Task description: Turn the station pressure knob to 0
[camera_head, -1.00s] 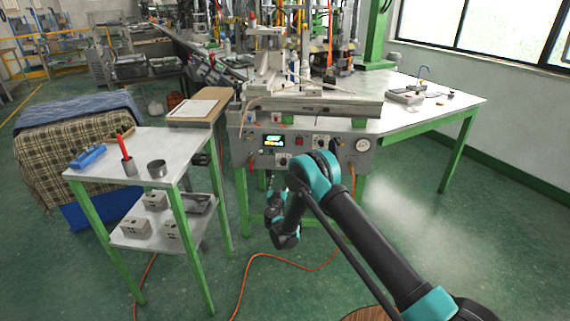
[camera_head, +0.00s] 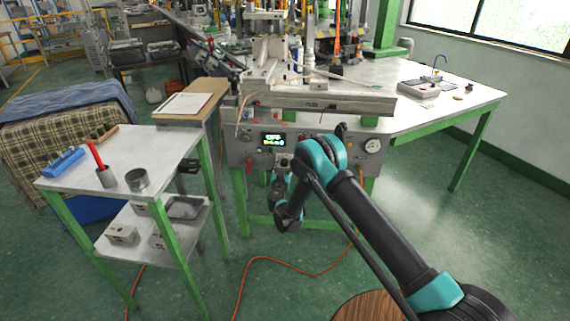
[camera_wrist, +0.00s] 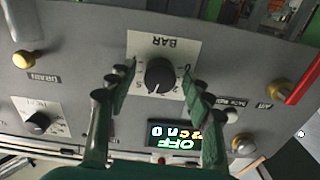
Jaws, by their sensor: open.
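The station pressure knob (camera_wrist: 160,75) is black and round on a white plate marked BAR, which appears upside down in the wrist view. Its pale pointer mark faces roughly toward the bottom of that picture. My gripper (camera_wrist: 157,79) is open, with one green finger on each side of the knob and visible gaps between. I cannot tell how far the fingertips stand from the panel in depth. In the head view, my arm's end is close to the front of the grey control panel (camera_head: 236,152), and the pressure knob cannot be made out there.
A lit display (camera_wrist: 175,133) sits close to one finger in the wrist view. Another black knob (camera_wrist: 37,122), a brass knob (camera_wrist: 22,59) and a red-handled lever (camera_wrist: 303,82) are on the panel. A side table (camera_head: 120,160) stands left.

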